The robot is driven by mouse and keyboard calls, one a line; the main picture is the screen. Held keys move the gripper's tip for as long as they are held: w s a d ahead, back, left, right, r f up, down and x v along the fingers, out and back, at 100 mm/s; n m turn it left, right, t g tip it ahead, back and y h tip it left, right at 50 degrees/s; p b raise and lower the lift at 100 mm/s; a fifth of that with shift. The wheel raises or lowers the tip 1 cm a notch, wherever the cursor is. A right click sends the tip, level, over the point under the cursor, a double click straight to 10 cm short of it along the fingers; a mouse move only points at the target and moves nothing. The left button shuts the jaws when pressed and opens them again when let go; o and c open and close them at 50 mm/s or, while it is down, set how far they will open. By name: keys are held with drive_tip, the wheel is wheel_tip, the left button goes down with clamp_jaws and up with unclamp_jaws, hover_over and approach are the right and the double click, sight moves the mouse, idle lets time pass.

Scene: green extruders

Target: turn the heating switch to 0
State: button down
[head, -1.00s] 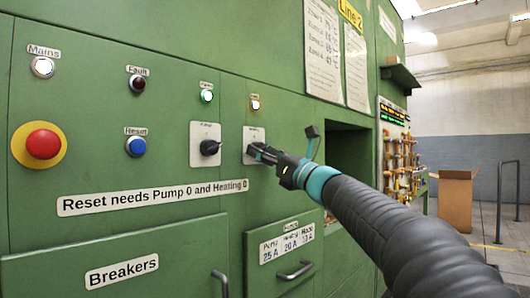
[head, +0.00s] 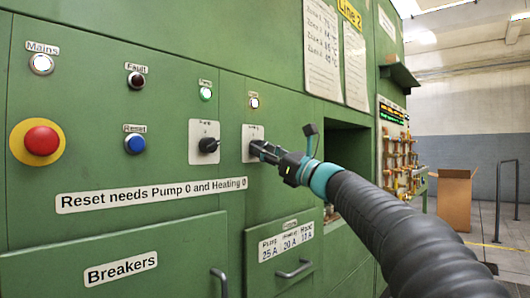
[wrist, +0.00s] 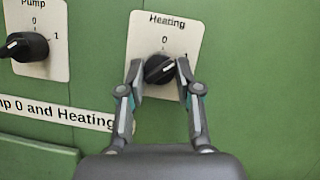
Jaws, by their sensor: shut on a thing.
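The heating switch is a black knob (wrist: 160,69) on a white plate (wrist: 144,30) labelled Heating, with 0 above and 1 at the upper right. Its bar is tilted, running from lower left to upper right, between the upright and the sideways direction. My gripper (wrist: 159,74) has a finger on each side of the knob and is shut on it. In the head view my gripper (head: 256,149) reaches the plate (head: 250,133) from the right and hides the knob.
The pump switch (wrist: 28,46) sits close on the left, its handle sideways. A red button (head: 41,141) and blue reset button (head: 135,144) are farther left. Drawer handles (head: 294,269) stick out below. A shelf (head: 402,78) and an open recess (head: 345,150) lie to the right.

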drive_tip(key=n+g, duration=0.2)
drive_tip(key=n, duration=0.1)
drive_tip(key=n+g+p, duration=0.1)
drive_tip(key=n, duration=0.3)
drive_tip(key=shift+w+d+r+n+g+y, duration=0.1)
drive_tip(key=shift+w+r+n+g+y, duration=0.1)
drive_tip(key=shift+n+g+y, duration=0.15)
drive_tip(key=shift+n+g+p, duration=1.15)
drive_tip(key=shift+n, duration=1.4)
drive_tip(key=c, duration=0.8)
unclamp_jaws()
drive_tip(key=v, duration=1.2)
drive_tip(key=shift+r, duration=0.15)
